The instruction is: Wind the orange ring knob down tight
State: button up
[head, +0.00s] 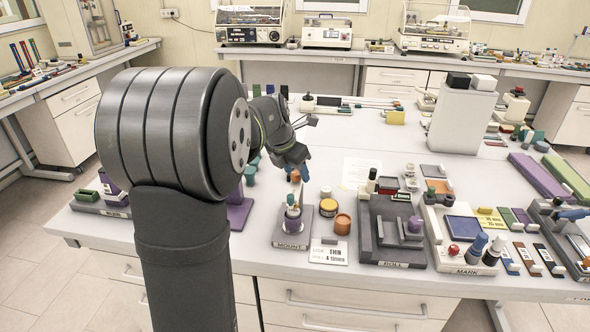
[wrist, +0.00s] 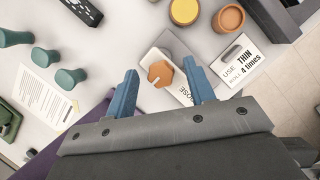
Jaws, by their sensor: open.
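The orange ring knob (wrist: 160,73) is seen from above in the wrist view, over a pale block (wrist: 160,52) with partly hidden lettering. In the head view a small orange part (head: 294,176) shows just under my gripper, above the stand labelled MOUNT (head: 290,243). My gripper (head: 297,162) points down over this stand. In the wrist view my gripper (wrist: 160,67) is open, with one blue finger on each side of the knob and gaps between. I cannot tell how far the fingertips are above or beside the knob in height.
A yellow jar (head: 328,207), an orange jar (head: 342,224) and a card (head: 328,253) stand close on the right. The grey ROLL fixture (head: 398,251) is farther right. A purple stand (head: 239,212) and green pegs (wrist: 70,77) are to the left.

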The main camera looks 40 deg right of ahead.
jog(key=shift+c, duration=0.2)
jog(key=c, duration=0.9)
